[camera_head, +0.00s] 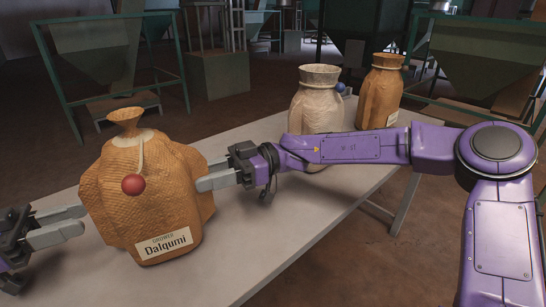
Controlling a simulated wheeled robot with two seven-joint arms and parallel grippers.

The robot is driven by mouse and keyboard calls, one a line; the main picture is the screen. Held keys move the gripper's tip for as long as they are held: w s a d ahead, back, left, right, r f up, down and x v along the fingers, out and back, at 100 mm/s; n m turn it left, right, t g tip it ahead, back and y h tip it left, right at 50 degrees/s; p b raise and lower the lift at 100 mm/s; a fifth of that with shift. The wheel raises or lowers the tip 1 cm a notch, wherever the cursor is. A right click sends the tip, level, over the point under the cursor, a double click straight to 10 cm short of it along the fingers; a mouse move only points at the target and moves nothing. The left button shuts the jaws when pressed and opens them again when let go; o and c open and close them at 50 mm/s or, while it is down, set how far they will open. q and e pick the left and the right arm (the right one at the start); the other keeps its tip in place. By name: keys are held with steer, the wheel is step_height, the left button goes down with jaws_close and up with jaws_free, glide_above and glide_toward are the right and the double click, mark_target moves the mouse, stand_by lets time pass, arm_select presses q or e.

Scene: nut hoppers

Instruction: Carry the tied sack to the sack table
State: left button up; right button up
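A tan sack (150,195) stands upright in the left foreground, its neck gathered and tied with a pale cord. A red ball (133,184) hangs from the cord, and a label (164,245) reads "GROWER Dalqumi". My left gripper (84,222) is at its left side, two grey fingers apart, tips at the sack's edge. My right gripper (203,177) is at its right side, its fingers also apart and tips against or just behind the cloth. The sack is between the two grippers. Its base appears at the surface of a light grey table (290,235); whether it bears on it I cannot tell.
A cream sack (316,105) with a blue ball (340,88) and a brown sack (382,95) with a label stand at the table's far end. My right arm crosses above the table before them. Green-framed hoppers (95,65) stand behind. The table's front middle is clear.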

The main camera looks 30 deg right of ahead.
arm_select(q)
steer(key=a, duration=0.8)
steer(key=shift+a, duration=0.15)
arm_select(e)
steer(key=d, duration=0.7)
steer(key=shift+d, duration=0.2)
